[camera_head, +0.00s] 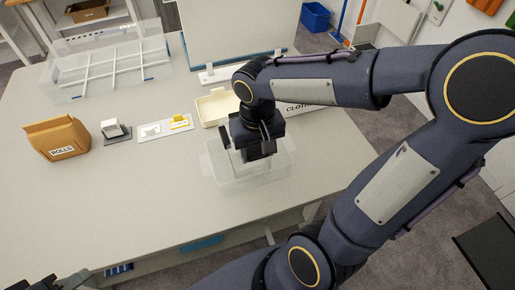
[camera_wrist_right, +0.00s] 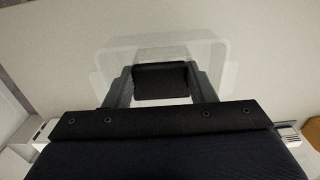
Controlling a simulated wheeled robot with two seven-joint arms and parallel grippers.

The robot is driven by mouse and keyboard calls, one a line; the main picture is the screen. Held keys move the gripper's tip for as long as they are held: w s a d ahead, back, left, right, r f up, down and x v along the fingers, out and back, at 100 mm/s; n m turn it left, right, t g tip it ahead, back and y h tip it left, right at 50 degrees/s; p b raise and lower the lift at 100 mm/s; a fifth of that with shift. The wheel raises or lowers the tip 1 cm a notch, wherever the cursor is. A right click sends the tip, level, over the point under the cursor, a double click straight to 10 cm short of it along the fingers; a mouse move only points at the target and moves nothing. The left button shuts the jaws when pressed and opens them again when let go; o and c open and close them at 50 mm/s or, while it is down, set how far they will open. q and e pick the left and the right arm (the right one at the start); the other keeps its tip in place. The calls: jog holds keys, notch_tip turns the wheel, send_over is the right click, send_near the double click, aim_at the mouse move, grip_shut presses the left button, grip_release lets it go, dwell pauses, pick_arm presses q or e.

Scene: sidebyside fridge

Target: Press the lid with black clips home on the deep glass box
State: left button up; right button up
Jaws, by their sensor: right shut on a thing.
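The deep glass box (camera_head: 222,174) is clear and stands on the table near its front edge. It also shows in the wrist view (camera_wrist_right: 228,75) as a pale see-through shape. My right gripper (camera_head: 258,155) points down over the box. In the wrist view its fingers (camera_wrist_right: 162,88) are on either side of a dark block (camera_wrist_right: 162,80), shut on what looks like part of the lid with black clips. The lid's clear edges blend with the box, so I cannot tell whether it is seated. My left gripper (camera_head: 45,284) is at the bottom left, mostly cut off.
The table's front left is bare.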

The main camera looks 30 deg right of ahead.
jog(key=shift+f+b, duration=2.2)
jog(key=shift+f, duration=0.55)
jog(key=shift+f, duration=0.9)
jog(key=o, duration=0.5)
jog(key=o, duration=0.5)
jog(key=shift+o, duration=0.2)
jog(key=shift+r, duration=3.9)
